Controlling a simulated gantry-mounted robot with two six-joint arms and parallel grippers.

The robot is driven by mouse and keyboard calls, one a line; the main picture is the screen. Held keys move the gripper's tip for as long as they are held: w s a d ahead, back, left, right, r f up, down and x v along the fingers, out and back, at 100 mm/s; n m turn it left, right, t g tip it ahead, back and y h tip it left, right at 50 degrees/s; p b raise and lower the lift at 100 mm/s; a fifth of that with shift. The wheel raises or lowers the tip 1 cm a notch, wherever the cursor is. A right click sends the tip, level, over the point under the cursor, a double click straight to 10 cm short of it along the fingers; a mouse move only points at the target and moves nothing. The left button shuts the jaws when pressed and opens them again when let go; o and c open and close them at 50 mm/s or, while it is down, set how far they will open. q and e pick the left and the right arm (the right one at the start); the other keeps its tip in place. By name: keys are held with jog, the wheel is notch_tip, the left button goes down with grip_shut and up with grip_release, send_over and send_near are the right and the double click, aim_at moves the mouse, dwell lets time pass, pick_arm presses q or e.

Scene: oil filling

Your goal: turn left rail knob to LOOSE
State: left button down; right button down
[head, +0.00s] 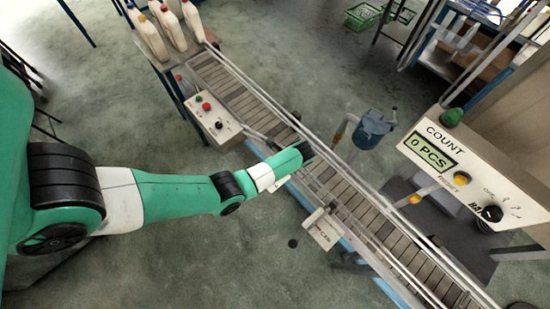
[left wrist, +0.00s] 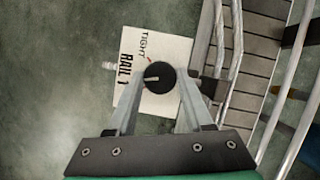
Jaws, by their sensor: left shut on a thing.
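In the left wrist view, a round black knob (left wrist: 160,77) with a pale pointer line sits on a white plate (left wrist: 168,48) marked RAIL 1 and TIGHT. The pointer line lies toward the picture's left, below the word TIGHT. No LOOSE mark can be read. My left gripper (left wrist: 159,82) is shut on the knob, one finger on each side. In the head view, my left arm reaches to the near side of the conveyor (head: 358,205) and hides this knob and its gripper's fingers. My right gripper is not in view.
Another white plate (head: 323,228) stands farther along the conveyor's near side. A control box (head: 211,117) with coloured buttons is beside it. White bottles (head: 170,25) stand at the far end. A COUNT panel (head: 470,165) reading 0 PCS is at right. Metal rails (left wrist: 229,50) run close right of the knob.

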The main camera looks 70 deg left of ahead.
pick_arm(q)
jog(key=shift+a+f+n+h+b, duration=0.1)
jog(key=shift+f+n+h+b, duration=0.15)
jog(key=shift+n+b, duration=0.55)
jog(key=n+g+h+b, duration=0.1)
jog(key=n+b, duration=0.2)
jog(key=shift+w+f, duration=0.1)
jog(key=shift+r+n+b, duration=0.3)
jog(key=shift+n+b, duration=0.4)
jog(key=shift+b, duration=0.4)
jog(key=shift+c, duration=1.5)
grip_release()
jog(key=shift+a+r, duration=0.1)
jog(key=shift+r, duration=0.05)
